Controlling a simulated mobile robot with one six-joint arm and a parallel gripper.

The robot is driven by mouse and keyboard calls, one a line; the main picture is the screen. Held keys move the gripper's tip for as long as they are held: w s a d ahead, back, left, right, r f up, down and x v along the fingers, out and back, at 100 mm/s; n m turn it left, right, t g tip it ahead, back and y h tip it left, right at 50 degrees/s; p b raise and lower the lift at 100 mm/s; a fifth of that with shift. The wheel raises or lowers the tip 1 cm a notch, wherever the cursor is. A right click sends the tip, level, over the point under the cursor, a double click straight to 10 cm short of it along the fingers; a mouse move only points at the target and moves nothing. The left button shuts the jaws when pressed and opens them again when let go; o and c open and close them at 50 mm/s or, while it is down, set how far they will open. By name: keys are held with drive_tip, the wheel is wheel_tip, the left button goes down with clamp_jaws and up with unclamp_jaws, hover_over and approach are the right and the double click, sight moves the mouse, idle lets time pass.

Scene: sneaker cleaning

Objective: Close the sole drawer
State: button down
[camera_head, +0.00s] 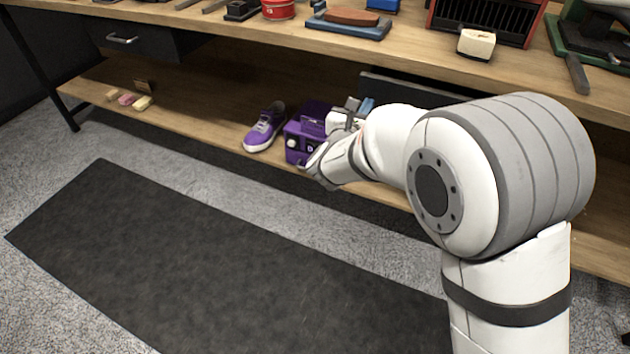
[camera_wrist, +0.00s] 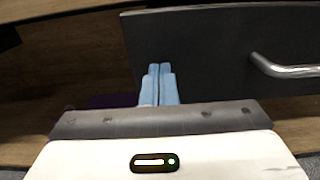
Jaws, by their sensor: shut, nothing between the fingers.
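A dark drawer front (camera_head: 400,90) sits under the bench top behind my arm, which hides much of it. In the wrist view the drawer front (camera_wrist: 205,50) fills the upper right, with a silver bar handle (camera_wrist: 285,68) at the right. I cannot tell how far this drawer stands out. My gripper (camera_wrist: 159,70) has its blue fingers together and empty, in front of the drawer front near its left edge. I cannot tell whether they touch it. The gripper shows partly in the head view (camera_head: 366,104), above the lower shelf.
Another dark drawer (camera_head: 150,42) with a silver handle is at the left. A purple sneaker (camera_head: 264,128) and purple box (camera_head: 303,130) stand on the lower shelf (camera_head: 195,105) near my arm. A white-topped block (camera_head: 477,43) and several tools lie on the bench top.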

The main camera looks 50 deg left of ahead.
sight(372, 96)
drive_tip(key=x, duration=0.5)
drive_tip(key=shift+a, duration=0.15)
drive_tip(key=shift+w+r, duration=0.15)
drive_tip(key=shift+r, duration=0.15)
drive_tip(key=p+v, duration=0.1)
drive_tip(key=v, duration=1.3)
drive_tip(key=shift+f, duration=0.25)
